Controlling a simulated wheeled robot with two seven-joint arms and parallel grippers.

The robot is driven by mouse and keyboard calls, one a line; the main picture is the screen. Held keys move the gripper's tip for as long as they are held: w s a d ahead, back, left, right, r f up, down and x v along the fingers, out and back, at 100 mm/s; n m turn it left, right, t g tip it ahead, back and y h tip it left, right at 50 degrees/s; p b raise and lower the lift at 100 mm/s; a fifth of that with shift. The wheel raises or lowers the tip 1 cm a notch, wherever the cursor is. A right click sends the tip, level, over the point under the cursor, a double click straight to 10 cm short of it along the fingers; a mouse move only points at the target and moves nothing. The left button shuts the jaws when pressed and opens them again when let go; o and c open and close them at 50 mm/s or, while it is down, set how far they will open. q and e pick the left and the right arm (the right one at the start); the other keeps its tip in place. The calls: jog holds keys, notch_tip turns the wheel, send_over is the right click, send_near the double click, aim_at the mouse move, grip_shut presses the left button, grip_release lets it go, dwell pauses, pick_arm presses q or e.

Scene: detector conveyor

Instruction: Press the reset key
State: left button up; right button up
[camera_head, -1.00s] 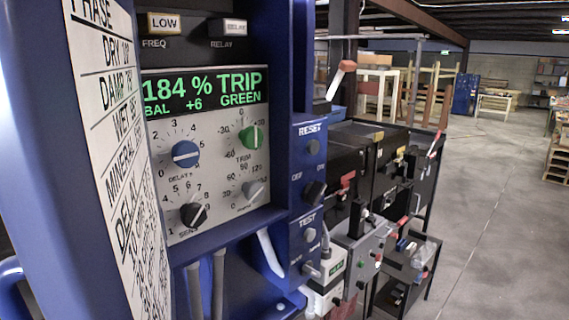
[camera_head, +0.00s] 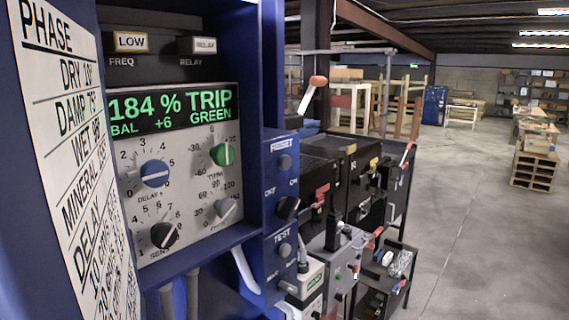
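The reset key (camera_head: 285,162) is a round dark button under the RESET label, on the blue side panel right of the display. It looks unobstructed. The display (camera_head: 172,112) reads 184 % TRIP, BAL +6, GREEN. Below the reset key on the same panel are a black OFF/ON knob (camera_head: 288,207) and a TEST button (camera_head: 285,250). Neither of my grippers shows in the head view.
A white phase chart (camera_head: 75,170) fills the left side. A control panel with blue (camera_head: 154,173), green (camera_head: 222,154) and black knobs stands beside it. Black bins and tool cases (camera_head: 335,170) stand right of the panel. The grey floor (camera_head: 470,230) at right is open.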

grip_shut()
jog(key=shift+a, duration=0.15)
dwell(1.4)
